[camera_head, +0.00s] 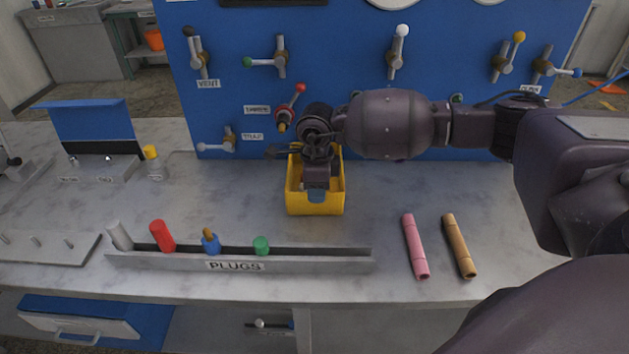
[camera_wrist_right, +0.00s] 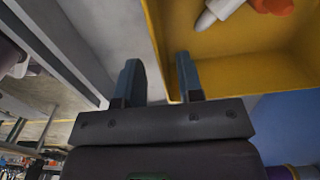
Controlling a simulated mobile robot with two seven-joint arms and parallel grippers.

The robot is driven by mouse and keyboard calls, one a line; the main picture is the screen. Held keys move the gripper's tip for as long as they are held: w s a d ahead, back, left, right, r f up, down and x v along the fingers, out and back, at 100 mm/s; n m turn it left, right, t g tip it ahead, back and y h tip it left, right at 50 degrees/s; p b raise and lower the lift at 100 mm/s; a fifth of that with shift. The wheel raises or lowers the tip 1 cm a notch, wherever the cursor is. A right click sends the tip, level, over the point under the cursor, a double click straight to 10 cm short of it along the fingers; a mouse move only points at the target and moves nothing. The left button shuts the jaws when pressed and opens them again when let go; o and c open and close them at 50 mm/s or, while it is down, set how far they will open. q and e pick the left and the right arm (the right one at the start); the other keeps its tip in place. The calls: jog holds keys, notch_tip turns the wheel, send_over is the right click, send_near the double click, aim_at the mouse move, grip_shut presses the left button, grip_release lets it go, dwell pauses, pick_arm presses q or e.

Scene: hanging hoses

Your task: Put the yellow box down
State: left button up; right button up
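The yellow box (camera_head: 296,198) is an open-topped tray at the back middle of the grey bench, before the blue panel. It looks upright and appears to rest on the bench, though its underside is hidden. My right gripper (camera_head: 317,196) points down at its front wall and covers part of the inside. In the right wrist view the fingers (camera_wrist_right: 160,78) stand apart, with the rim of the yellow box (camera_wrist_right: 240,78) between them: one finger outside, one inside. Gaps show beside the wall. A white and an orange item lie in the box. My left gripper is not in view.
A grey plug rack (camera_head: 290,263) with several coloured plugs stands in front of the box. A pink tube (camera_head: 415,246) and a tan tube (camera_head: 459,246) lie at right. The blue panel (camera_head: 345,60) with valves rises behind. Bare bench (camera_head: 240,190) shows left of the box.

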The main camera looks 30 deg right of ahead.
aim_at(314, 214)
jog(key=shift+w+a+f, duration=0.1)
jog(key=shift+f, duration=1.25)
jog(key=shift+w+a+f, duration=0.1)
jog(key=shift+f, duration=1.2)
jog(key=shift+c, duration=0.3)
jog(key=shift+r, duration=0.1)
grip_shut()
